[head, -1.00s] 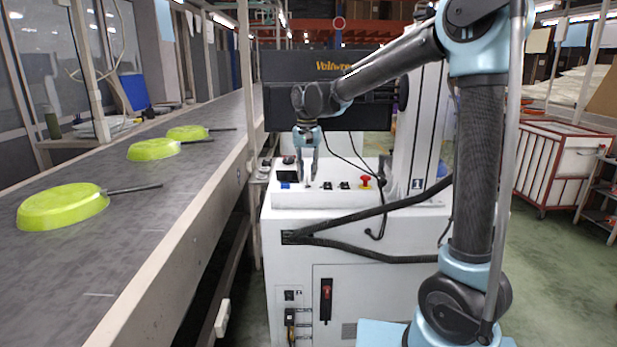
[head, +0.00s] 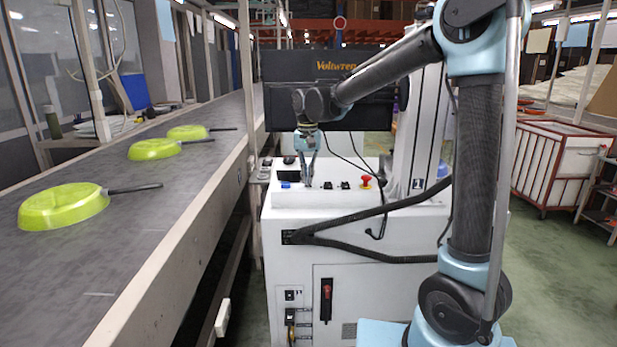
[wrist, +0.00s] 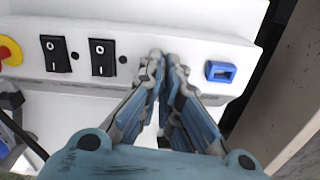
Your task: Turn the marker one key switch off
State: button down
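A white control box (head: 335,200) stands beside the conveyor, with a "1" sign (head: 417,183) on the white column at its right. In the head view my gripper (head: 308,184) points down at the panel, between a blue part (head: 286,185) and two black rocker switches (head: 329,185). In the wrist view my gripper (wrist: 163,57) has its fingertips drawn together at the panel, between the rocker switches (wrist: 103,57) and the blue part (wrist: 220,72). The fingertips cover the spot they close on. The key switch is hidden there, and its turn position cannot be seen.
A red and yellow emergency button (head: 366,182) is on the panel, right of the rockers. A conveyor (head: 150,200) with green pans (head: 63,206) runs along the left. A black cable (head: 380,218) hangs over the box front. Green floor (head: 555,270) is open at right.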

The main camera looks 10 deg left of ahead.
jog(key=shift+n, duration=0.8)
jog(key=c, duration=1.8)
grip_release()
notch_tip(320, 180, up, 12)
jog(key=shift+s, duration=0.1)
